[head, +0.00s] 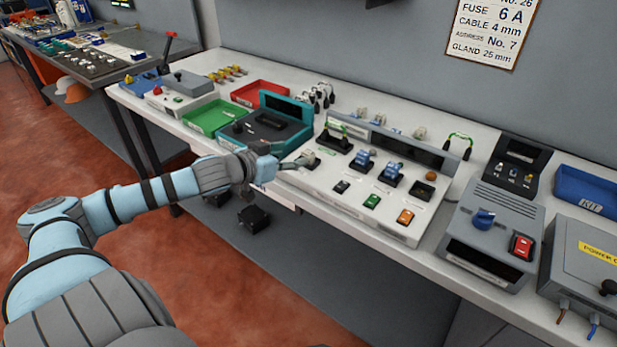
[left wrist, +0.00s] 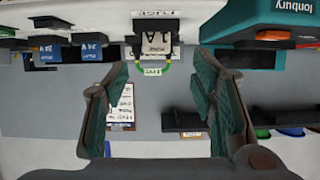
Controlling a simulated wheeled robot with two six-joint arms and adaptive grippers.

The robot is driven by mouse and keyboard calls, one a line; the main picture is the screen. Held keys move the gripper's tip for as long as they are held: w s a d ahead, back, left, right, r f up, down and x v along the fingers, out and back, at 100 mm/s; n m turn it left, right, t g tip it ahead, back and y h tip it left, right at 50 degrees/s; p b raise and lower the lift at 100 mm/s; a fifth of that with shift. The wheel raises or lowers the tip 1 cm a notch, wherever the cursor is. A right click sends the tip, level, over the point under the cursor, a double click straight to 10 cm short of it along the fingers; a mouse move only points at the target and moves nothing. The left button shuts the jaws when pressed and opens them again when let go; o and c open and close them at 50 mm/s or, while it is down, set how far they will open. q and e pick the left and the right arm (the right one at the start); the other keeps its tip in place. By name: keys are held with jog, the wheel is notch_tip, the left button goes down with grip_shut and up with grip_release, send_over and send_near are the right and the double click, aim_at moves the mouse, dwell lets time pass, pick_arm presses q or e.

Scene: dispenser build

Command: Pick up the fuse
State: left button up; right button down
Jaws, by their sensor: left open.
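A fuse with a pale face marked 1 A (left wrist: 157,42) stands on a black base on the white panel, upside down in the left wrist view. My right gripper is not in view.
Two blue-topped units (head: 378,164) stand right of the fuse. A green loop handle (head: 338,129) stands behind it. A teal case (head: 268,128) is close on the left. A grey device (head: 493,233) stands farther right.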

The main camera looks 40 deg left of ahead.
aim_at(306, 153)
pick_arm(q)
jog(key=shift+w+f+b, duration=0.25)
jog(key=shift+w+b, duration=0.15)
jog(key=shift+w, duration=0.2)
jog(key=b+x, duration=0.1)
jog(key=x, duration=0.2)
jog(key=shift+w+d+f, duration=0.15)
jog(key=shift+w, duration=0.2)
jog(key=shift+w+f, duration=0.1)
jog(key=shift+w, duration=0.2)
jog(key=shift+s, duration=0.1)
jog(key=c, duration=1)
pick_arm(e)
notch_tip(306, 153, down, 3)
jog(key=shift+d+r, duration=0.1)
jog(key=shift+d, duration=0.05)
